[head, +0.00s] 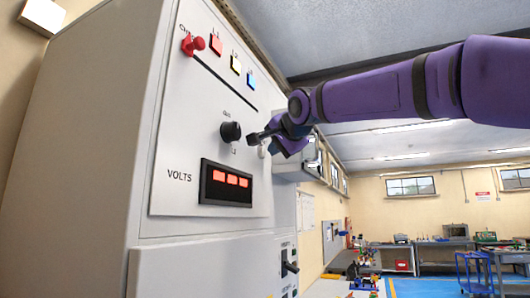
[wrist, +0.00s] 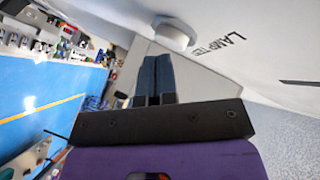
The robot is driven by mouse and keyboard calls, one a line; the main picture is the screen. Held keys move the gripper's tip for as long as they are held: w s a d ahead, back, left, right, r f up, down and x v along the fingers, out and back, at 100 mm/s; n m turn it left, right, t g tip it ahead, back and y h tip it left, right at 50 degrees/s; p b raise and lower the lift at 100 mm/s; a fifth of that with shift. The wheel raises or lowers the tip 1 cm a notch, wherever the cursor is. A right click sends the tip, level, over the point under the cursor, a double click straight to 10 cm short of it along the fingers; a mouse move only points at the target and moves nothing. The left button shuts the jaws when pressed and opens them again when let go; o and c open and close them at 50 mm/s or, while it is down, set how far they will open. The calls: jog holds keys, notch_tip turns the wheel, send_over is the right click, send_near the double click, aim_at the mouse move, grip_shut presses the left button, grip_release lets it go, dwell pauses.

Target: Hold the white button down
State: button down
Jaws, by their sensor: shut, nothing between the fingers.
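The white button (wrist: 174,34) is a round knob standing out from the pale panel, beside the printed words LAMP TEST in the wrist view. In the head view a small part of the white button (head: 262,151) shows just below my gripper (head: 252,138). My gripper is shut and empty, its two dark fingers side by side. In the wrist view the fingertips (wrist: 157,58) are just below the button. I cannot tell whether they touch it, and the button does not look clearly pushed in.
Workbenches (head: 446,252) stand far off at right.

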jog(key=shift+w+a, duration=0.15)
jog(key=shift+a, duration=0.25)
dwell(1.6)
jog(key=shift+d, duration=0.1)
dwell(0.6)
jog(key=shift+s+d, duration=0.35)
jog(key=shift+d, duration=0.4)
jog(key=shift+d, duration=0.1)
jog(key=d, duration=0.1)
jog(key=s+d, duration=0.1)
jog(key=d, duration=0.2)
jog(key=shift+s+d, duration=0.3)
dwell(0.7)
